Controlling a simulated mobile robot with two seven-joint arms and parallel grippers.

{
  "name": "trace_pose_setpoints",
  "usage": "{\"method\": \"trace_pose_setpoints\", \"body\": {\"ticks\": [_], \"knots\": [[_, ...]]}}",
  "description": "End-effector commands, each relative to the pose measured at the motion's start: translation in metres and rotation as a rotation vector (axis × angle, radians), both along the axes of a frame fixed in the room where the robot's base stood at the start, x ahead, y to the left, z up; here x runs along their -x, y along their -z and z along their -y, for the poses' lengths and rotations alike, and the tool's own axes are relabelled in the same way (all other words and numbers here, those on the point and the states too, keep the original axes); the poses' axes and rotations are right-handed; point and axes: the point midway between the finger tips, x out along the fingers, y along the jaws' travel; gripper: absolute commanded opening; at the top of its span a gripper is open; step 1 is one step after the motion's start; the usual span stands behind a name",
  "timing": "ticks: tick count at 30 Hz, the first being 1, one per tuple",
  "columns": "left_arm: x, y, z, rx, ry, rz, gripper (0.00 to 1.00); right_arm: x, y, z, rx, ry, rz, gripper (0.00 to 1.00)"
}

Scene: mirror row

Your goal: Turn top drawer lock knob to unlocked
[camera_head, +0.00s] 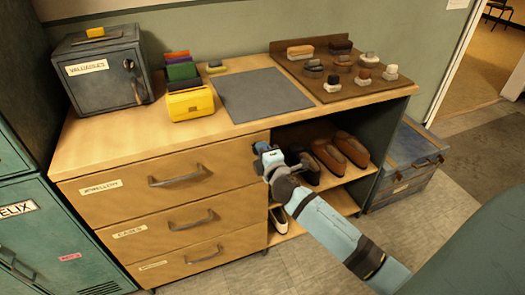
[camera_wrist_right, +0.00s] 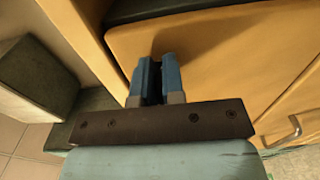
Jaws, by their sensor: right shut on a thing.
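The top drawer (camera_head: 125,196) of the wooden cabinet is closed, with a grey bar handle (camera_head: 180,178) and a label at its left. My right gripper (camera_head: 262,154) is at the drawer front's upper right corner. In the right wrist view its two blue fingers (camera_wrist_right: 157,68) are close together against the wooden front (camera_wrist_right: 225,55), with a dark gap between them. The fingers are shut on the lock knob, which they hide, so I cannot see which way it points. My left gripper is not in view.
Two lower drawers (camera_head: 150,228) are closed. Open shelves with shoes (camera_head: 340,150) lie just right of my right gripper. The cabinet top holds a grey safe (camera_head: 105,78), a yellow box (camera_head: 190,104), a grey mat (camera_head: 260,92) and a brush tray (camera_head: 365,92). A blue trunk (camera_head: 405,165) stands at right.

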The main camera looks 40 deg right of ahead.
Motion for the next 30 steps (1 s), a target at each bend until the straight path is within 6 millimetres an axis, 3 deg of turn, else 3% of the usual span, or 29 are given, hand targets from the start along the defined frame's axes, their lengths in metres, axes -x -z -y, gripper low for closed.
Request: {"method": "trace_pose_setpoints", "body": {"ticks": [14,15,18,26,30], "knots": [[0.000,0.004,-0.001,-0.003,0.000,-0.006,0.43,0.000,0.000,0.000,-0.014,0.000,0.003,0.00],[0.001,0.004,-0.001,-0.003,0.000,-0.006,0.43,0.000,0.000,0.000,-0.014,0.000,0.003,0.17],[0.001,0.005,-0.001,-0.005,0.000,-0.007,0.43,0.000,0.000,0.000,-0.013,0.000,0.003,0.35],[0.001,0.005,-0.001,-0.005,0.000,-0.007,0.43,0.001,0.000,0.000,-0.013,0.000,0.003,0.35],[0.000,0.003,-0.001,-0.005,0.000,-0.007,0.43,0.011,0.000,-0.003,-0.014,-0.001,0.002,0.35]]}}
